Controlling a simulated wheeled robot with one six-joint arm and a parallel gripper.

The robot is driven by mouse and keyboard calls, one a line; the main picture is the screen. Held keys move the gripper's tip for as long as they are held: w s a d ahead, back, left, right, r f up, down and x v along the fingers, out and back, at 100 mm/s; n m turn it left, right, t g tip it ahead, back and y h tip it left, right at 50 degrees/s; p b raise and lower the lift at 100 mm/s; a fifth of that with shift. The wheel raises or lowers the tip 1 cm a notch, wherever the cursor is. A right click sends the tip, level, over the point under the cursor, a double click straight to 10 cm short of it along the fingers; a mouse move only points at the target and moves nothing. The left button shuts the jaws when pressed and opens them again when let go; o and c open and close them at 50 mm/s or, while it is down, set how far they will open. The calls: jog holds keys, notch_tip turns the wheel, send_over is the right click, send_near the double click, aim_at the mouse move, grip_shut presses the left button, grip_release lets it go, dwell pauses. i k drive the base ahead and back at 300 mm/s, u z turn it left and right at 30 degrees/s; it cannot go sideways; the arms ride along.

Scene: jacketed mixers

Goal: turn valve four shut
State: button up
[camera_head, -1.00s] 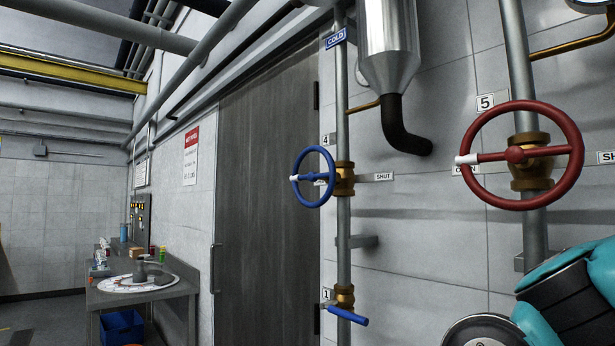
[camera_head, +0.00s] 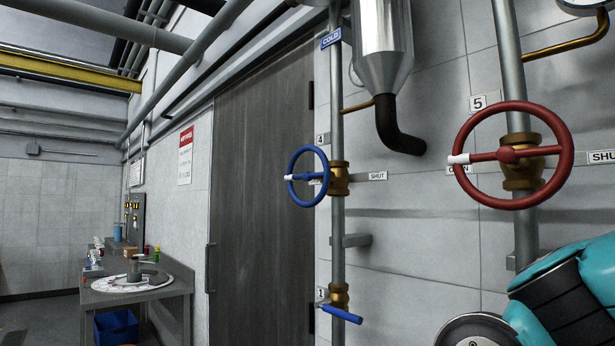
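Valve four is a blue handwheel (camera_head: 308,177) on a brass body (camera_head: 339,178), on a vertical grey pipe marked COLD. A small "4" plate (camera_head: 322,139) is on the wall just above it. The wheel has one white-tipped spoke end, which points left. A SHUT plate (camera_head: 377,176) is to the right of the valve; any plate behind the wheel is mostly hidden. My gripper is not in view; only part of my teal and black arm shows at the lower right, well apart from the blue wheel.
A larger red handwheel (camera_head: 513,155) by plate 5 (camera_head: 478,103) stands out at the right, above my arm. A blue lever valve (camera_head: 342,313) by plate 1 is low on the cold pipe. A grey door (camera_head: 262,200) and a bench (camera_head: 175,296) are to the left.

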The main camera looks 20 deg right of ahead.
aim_at(325, 176)
jog(key=k, duration=0.55)
jog(key=u, duration=0.6)
jog(key=i, duration=1.05)
jog(key=u, duration=0.65)
